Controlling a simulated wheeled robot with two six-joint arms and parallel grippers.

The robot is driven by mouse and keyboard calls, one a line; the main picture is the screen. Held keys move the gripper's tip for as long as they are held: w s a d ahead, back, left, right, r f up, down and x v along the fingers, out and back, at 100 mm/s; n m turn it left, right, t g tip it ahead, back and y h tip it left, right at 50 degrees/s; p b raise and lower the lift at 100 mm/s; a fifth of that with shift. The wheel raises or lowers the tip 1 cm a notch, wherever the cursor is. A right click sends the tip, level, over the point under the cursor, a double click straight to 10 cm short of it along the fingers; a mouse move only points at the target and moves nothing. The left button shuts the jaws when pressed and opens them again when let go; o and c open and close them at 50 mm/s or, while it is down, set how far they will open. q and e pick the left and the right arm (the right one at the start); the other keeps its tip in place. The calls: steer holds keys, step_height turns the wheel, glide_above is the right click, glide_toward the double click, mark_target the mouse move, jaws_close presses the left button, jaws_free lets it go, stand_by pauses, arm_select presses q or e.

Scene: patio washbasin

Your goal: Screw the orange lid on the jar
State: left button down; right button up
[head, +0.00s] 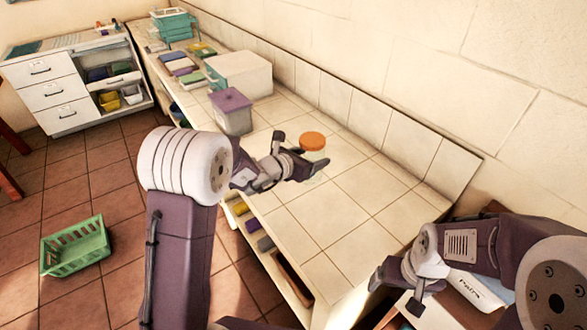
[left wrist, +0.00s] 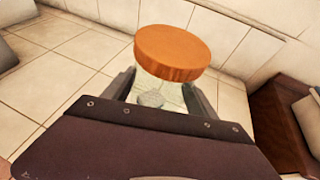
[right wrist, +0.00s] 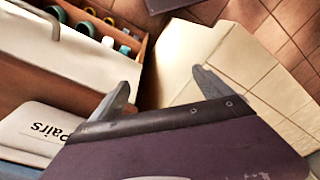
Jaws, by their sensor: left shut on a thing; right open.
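The orange lid (head: 312,141) sits on top of the clear glass jar (head: 317,156) at the counter's back middle. In the left wrist view the lid (left wrist: 172,52) covers the mouth of the jar (left wrist: 160,95); whether it is threaded on cannot be told. My left gripper (head: 297,154) is shut on the jar, with one finger on each side below the lid. The jar's lower part is hidden by the gripper. My right gripper (head: 397,292) is open and empty, low at the right front, well apart from the jar; it also shows in the right wrist view (right wrist: 163,86).
A purple-lidded box (head: 236,121) and a white box (head: 240,74) stand on the tiled counter left of the jar. The counter right of the jar is clear. A white card marked "Pairs" (head: 474,289) lies near my right arm. A green basket (head: 75,248) is on the floor.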

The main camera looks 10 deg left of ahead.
arm_select(q)
steer(key=w+a+f+p, duration=0.1)
steer(key=w+a+f, duration=0.3)
steer(key=a, duration=0.2)
steer(key=shift+f, duration=0.15)
step_height(320, 180, down, 4)
steer(key=shift+w+f, duration=0.1)
